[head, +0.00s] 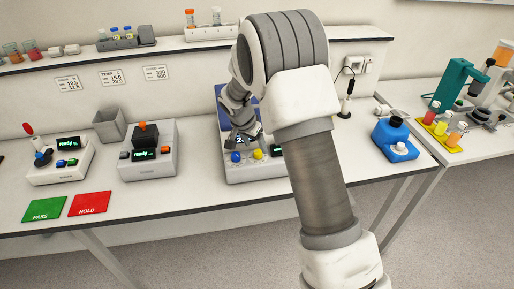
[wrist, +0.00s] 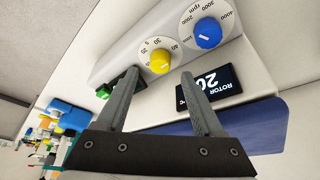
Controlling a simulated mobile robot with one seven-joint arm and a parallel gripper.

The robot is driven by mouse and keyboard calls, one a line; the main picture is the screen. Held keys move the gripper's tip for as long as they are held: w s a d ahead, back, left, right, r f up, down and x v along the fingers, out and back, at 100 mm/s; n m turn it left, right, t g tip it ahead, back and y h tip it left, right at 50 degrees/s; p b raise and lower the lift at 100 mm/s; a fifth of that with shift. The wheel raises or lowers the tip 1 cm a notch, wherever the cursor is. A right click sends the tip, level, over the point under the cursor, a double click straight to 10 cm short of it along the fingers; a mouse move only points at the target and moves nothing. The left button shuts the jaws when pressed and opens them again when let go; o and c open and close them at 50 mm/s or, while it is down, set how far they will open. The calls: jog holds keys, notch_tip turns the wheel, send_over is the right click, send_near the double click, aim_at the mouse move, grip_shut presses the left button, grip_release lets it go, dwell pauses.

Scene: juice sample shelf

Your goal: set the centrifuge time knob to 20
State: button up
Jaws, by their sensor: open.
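The centrifuge (head: 251,172) is a light grey unit with a blue lid on the bench, partly hidden by my arm. Its yellow knob (head: 258,155) sits beside the blue knob (head: 236,156). In the wrist view the yellow knob (wrist: 160,61) is on a white dial marked in s. Its white pointer line shows, but I cannot tell which number it points at. The blue knob (wrist: 208,33) has an rpm dial. My gripper (wrist: 161,76) is open, with the yellow knob between the fingertips in the picture. I see no clear contact. In the head view my gripper (head: 243,140) is over the centrifuge.
A dark display (wrist: 208,86) reading ROTOR lies close to one finger. A blue device (head: 396,139) stands to the right. A grey device with an orange-topped knob (head: 147,150) stands to the left. Green (head: 44,209) and red (head: 90,203) mats lie at the front left.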

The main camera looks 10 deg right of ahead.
aim_at(258, 151)
jog(key=shift+x, duration=1.8)
grip_shut()
